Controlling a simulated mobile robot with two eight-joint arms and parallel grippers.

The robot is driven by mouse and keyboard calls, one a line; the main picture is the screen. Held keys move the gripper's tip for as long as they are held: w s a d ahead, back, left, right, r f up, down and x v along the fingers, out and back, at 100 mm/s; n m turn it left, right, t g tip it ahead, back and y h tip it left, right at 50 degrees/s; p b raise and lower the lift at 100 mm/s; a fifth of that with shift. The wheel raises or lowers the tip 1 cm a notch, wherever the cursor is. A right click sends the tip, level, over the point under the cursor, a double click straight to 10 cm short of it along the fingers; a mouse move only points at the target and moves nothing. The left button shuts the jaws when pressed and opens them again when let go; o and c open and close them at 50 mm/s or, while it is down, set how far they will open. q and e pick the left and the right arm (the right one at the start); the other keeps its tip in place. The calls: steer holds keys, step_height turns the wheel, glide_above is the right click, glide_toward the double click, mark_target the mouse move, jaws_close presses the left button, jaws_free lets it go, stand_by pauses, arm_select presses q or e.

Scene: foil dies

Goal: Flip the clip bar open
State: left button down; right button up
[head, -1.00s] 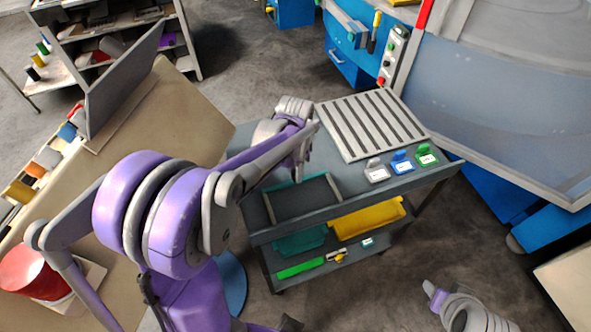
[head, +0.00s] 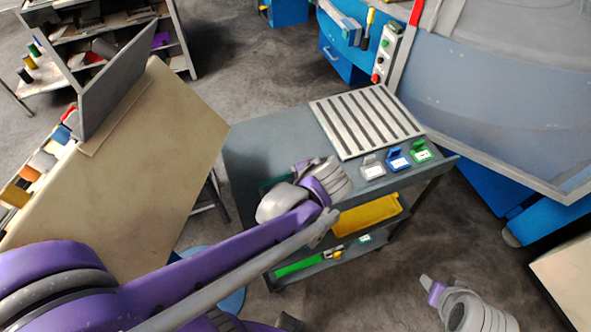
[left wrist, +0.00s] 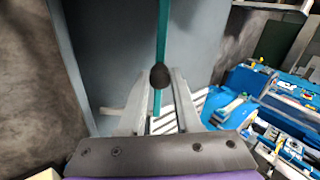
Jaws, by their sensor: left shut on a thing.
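A teal bar (left wrist: 161,35) with a dark round knob (left wrist: 158,76) runs up the middle of the left wrist view. I take it to be the clip bar. My left gripper (left wrist: 157,88) is shut on the knob, one finger on each side. In the head view, my left wrist and gripper (head: 325,180) are over the front part of the grey cart top. A short teal piece of the bar (head: 272,182) shows beside them; the rest is hidden by my arm. My right gripper (head: 434,288) is low at the right, away from the cart, its jaws unclear.
A slotted light plate (head: 366,120) lies on the grey cart (head: 250,140). Grey, blue (head: 398,158) and green (head: 421,151) tagged holders stand in front of it. A yellow tray (head: 365,215) is on the shelf below. A machine with a large cover (head: 490,100) is at the right.

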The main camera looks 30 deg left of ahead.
arm_select(q)
steer(key=s+d+t+y+b, duration=0.1)
steer(key=d+y+b, duration=0.1)
steer(key=s+d+t+y+b, duration=0.1)
steer(key=s+d+t+b, duration=0.1)
steer(key=s+d+t+y+b, duration=0.1)
steer(key=s+d+t+y, duration=0.1)
steer(key=shift+r+y+b, duration=0.25)
steer(key=shift+y+b, duration=0.05)
steer(key=shift+b, duration=0.1)
steer(key=shift+s+d+f+b, duration=0.15)
steer(key=shift+s+d+b, duration=0.3)
steer(key=shift+s, duration=0.1)
arm_select(e)
steer(key=s+f, duration=0.3)
steer(key=f, duration=0.5)
steer(key=shift+d+f, duration=0.35)
steer(key=shift+s, duration=0.1)
arm_select(q)
steer(key=c, duration=0.6)
jaws_free()
steer(key=shift+d, duration=0.1)
steer(key=v, duration=1)
steer(key=shift+d+r, duration=0.25)
steer(key=shift+s, duration=0.2)
